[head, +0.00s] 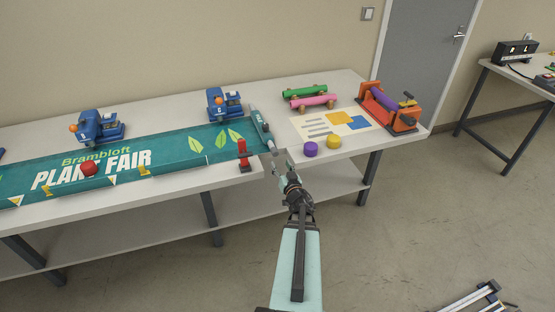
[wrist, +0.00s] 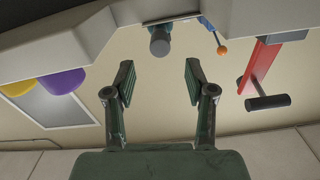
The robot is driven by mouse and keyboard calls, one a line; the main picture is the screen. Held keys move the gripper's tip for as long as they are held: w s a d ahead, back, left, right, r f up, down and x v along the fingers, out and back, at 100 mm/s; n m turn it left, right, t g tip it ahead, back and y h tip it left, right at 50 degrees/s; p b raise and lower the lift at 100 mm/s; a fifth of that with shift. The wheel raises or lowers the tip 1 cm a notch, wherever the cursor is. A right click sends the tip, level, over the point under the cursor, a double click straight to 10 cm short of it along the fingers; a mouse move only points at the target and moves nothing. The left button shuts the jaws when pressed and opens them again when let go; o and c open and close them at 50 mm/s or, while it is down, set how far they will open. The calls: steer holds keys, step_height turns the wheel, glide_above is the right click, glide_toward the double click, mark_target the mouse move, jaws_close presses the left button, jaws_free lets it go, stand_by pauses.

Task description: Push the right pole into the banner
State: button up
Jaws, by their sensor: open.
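The teal banner (head: 180,150) lies along the table, with "Brambloft PLANT FAIR" and leaves printed on it. The right pole (head: 261,131) is at the banner's right end; its near end points toward the front edge. How far it sits inside the banner cannot be told. My gripper (head: 279,163) is open and empty at the table's front edge, just in front of the pole's near end. In the wrist view the grey round end of the pole (wrist: 160,44) shows beyond and between the open fingertips of my gripper (wrist: 156,78), apart from them.
A red clamp (head: 243,153) stands close left of my gripper and also shows in the wrist view (wrist: 262,68). Blue devices (head: 226,103) stand behind the banner. Purple (head: 310,149) and yellow (head: 334,142) pieces sit to the right, before an orange roller machine (head: 403,121).

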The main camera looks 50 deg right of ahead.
steer(key=v, duration=0.3)
steer(key=shift+s+a, duration=0.25)
steer(key=shift+s, duration=0.05)
